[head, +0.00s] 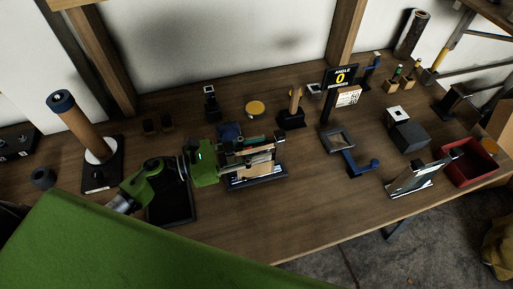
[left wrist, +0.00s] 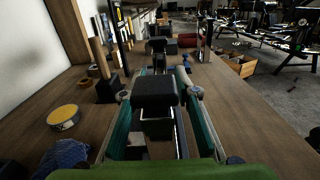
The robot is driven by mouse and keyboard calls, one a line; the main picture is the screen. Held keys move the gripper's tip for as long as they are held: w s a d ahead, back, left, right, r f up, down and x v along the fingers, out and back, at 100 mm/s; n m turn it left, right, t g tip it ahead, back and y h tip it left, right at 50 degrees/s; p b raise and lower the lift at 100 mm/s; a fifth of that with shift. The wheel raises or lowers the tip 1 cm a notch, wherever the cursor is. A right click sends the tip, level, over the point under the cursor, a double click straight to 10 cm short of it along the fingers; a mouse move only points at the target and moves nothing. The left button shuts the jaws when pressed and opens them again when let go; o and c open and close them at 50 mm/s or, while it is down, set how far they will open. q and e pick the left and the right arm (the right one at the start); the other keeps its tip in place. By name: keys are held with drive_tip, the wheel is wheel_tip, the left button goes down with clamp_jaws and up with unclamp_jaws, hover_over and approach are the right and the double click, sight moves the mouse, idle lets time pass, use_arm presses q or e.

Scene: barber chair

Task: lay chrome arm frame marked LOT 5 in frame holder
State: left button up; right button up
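My left gripper (head: 268,150) reaches in from the left, over a dark-based stand (head: 262,184) with a pale panel and bright metal parts. In the left wrist view, its teal fingers (left wrist: 158,100) are spread on either side of a black block (left wrist: 154,92) with bright metal below it; contact is not clear. The block may be the pad of a chrome arm frame. Another upright piece with a bright metal frame (head: 412,180) stands at the right front. No LOT 5 mark is readable, and I cannot tell which stand is the frame holder. My right gripper is not in view.
A dark flat tray (head: 172,204) lies left of the stand. A yellow-topped disc (head: 255,107), an angle display reading 0 (head: 340,77), a blue-handled tool (head: 360,166) and a red box (head: 470,163) stand around. The front middle of the bench is clear.

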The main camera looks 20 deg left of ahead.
use_arm(q)
drive_tip(key=shift+a+f, duration=0.1)
drive_tip(key=shift+f, duration=0.1)
drive_tip(key=v, duration=1.2)
drive_tip(key=shift+r, duration=0.15)
